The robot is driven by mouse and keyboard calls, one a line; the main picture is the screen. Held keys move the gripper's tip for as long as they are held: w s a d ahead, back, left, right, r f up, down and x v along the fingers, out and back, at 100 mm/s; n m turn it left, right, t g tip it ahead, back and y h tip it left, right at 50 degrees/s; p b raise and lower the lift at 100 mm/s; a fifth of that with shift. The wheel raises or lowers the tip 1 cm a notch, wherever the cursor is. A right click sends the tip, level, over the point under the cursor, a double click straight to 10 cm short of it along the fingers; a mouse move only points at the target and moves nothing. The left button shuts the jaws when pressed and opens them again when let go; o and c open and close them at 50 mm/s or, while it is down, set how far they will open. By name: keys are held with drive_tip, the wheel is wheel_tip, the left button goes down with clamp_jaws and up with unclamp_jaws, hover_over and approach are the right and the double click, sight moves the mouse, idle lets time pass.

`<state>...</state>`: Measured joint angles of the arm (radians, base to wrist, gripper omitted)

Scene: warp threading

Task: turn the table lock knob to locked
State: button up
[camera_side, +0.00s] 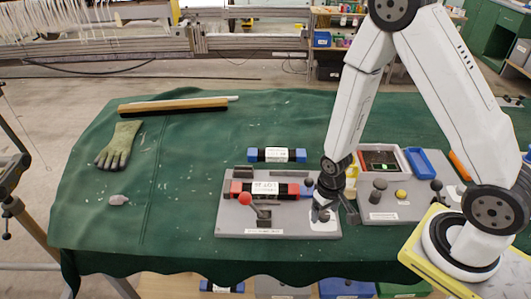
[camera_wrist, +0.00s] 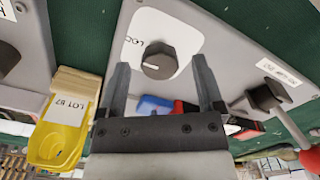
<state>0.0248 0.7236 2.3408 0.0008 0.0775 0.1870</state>
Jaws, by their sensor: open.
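The table lock knob (camera_wrist: 158,60) is a dark, many-sided knob with a pale mark on its lower edge. It sits on a white plate (camera_wrist: 150,25) with partly hidden lettering that starts "LOC". In the side view the white plate (camera_side: 325,227) is at the right end of a grey board, with the knob mostly hidden by my gripper. My gripper (camera_wrist: 162,62) is open, its two dark fingers apart, with the knob showing between and just beyond the tips. I cannot tell whether either finger touches it. In the side view my gripper (camera_side: 335,202) is low over the plate.
A red-ball lever (camera_side: 245,199) and a red-and-black labelled block (camera_side: 264,188) are left of my gripper on the grey board. A second board (camera_side: 385,212) with knobs is close on the right.

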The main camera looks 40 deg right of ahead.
drive_tip(key=shift+r, duration=3.75)
drive_tip(key=shift+r, duration=0.1)
drive_tip(key=r, duration=0.1)
wheel_tip(320, 180, up, 7)
drive_tip(key=n+t, duration=0.2)
hover_over(324, 214)
drive_tip(key=shift+s+a+r+t, duration=0.15)
drive_tip(key=shift+r, duration=0.25)
drive_tip(key=shift+s+a+r+t, duration=0.1)
drive_tip(key=shift+a+r+t, duration=0.05)
drive_tip(key=shift+r, duration=0.25)
